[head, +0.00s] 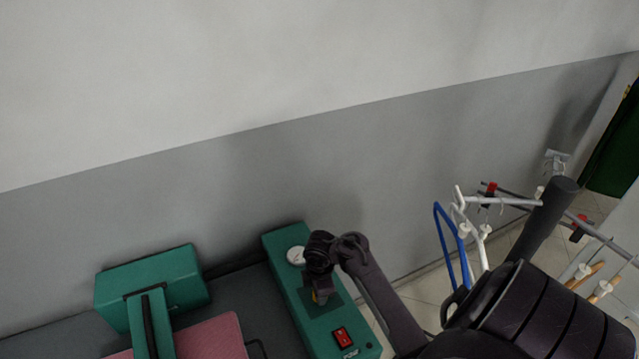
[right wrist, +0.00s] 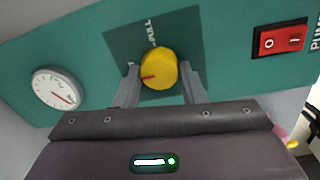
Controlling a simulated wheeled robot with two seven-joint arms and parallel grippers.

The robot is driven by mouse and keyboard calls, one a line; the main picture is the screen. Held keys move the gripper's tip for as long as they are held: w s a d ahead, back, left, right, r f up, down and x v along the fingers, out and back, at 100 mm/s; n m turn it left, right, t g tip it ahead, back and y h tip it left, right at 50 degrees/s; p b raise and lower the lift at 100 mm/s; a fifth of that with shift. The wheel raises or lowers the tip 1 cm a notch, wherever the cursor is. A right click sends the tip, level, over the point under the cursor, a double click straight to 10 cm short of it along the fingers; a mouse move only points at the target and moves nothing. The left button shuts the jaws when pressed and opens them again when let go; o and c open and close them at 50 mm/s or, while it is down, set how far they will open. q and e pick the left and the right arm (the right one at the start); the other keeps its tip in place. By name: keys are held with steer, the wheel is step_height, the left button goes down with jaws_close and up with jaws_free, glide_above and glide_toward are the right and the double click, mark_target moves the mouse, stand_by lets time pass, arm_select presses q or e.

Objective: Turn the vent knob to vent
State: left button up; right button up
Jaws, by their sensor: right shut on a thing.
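The vent knob (right wrist: 158,68) is a round yellow knob with a red mark pointing to the left in the right wrist view. It sits on a dark green plate (right wrist: 122,38) of the green control panel (right wrist: 215,35); a label ending in "FULL" is printed above it. My right gripper (right wrist: 160,80) is shut on the knob, one finger on each side. In the head view my right gripper (head: 318,288) is over the panel (head: 290,285) and mostly hides the knob. My left gripper is not in view.
A white round gauge (right wrist: 56,89) is left of the knob and a red rocker switch (right wrist: 281,40) is right of it. A green press head (head: 185,280) and pink pad (head: 215,338) lie left. A rail with hangers (head: 500,202) stands right.

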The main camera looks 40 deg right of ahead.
steer(key=o, duration=1)
steer(key=shift+w, duration=0.1)
steer(key=r, duration=0.7)
steer(key=shift+a, duration=0.25)
steer(key=shift+s+r, duration=0.2)
steer(key=shift+r, duration=0.2)
steer(key=shift+d, duration=0.1)
steer(key=shift+s+f, duration=0.1)
